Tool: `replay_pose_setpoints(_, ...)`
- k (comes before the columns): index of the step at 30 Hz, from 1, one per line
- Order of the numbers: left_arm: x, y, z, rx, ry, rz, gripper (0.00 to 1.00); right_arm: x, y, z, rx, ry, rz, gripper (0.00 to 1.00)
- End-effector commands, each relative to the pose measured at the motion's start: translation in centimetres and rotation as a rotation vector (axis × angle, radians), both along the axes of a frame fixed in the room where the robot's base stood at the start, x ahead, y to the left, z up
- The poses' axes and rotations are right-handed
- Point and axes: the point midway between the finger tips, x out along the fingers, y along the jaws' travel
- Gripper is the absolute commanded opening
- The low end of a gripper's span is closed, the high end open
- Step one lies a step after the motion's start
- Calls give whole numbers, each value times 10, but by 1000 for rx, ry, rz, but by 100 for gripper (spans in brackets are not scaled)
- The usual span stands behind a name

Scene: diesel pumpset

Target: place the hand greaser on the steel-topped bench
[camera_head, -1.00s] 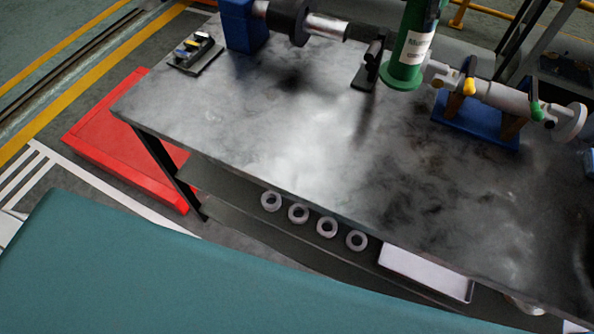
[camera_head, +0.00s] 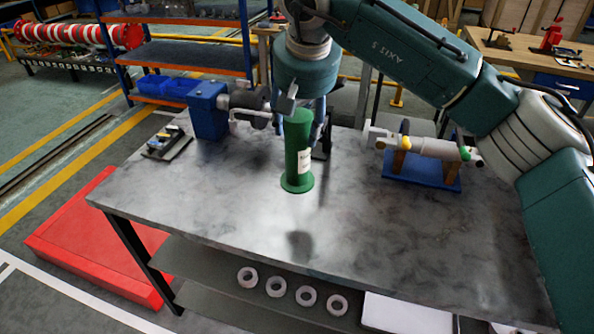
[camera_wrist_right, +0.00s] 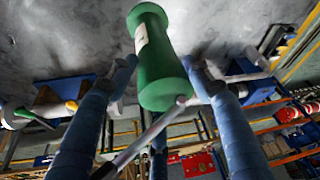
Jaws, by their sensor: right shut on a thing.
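The hand greaser is a green cylinder (camera_head: 299,150) with a flared foot and a pale label. My right gripper (camera_head: 303,112) comes down from above and is shut on its upper part. The greaser is upright over the steel-topped bench (camera_head: 220,205), and a dark shadow lies on the steel in front of it, so it seems held above the top. In the right wrist view the greaser (camera_wrist_right: 162,65) is between the blue fingers, its foot toward the grey bench surface (camera_wrist_right: 60,35). My left gripper is in neither view.
A blue vise-like block with a shaft (camera_head: 208,110) stands at the back left, beside a small tray of parts (camera_head: 167,143). A pump-like fitting on a blue stand (camera_head: 422,170) is at the right. The front of the top is clear. A red platform (camera_head: 95,245) lies left.

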Motion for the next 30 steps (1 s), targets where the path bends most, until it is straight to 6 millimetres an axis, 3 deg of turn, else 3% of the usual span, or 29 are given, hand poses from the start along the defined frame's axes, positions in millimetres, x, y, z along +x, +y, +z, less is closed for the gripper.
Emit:
replay_pose_setpoints(9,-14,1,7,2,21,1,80,0,1,-58,4,-4,0,0)
replay_pose_setpoints(17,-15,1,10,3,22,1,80,0,0,-76,3,-5,-1,0)
replay_pose_setpoints(24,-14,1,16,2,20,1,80,1,1,-106,3,-5,-1,0)
replay_pose_setpoints(30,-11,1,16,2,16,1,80,1,1,-111,5,-7,-1,0)
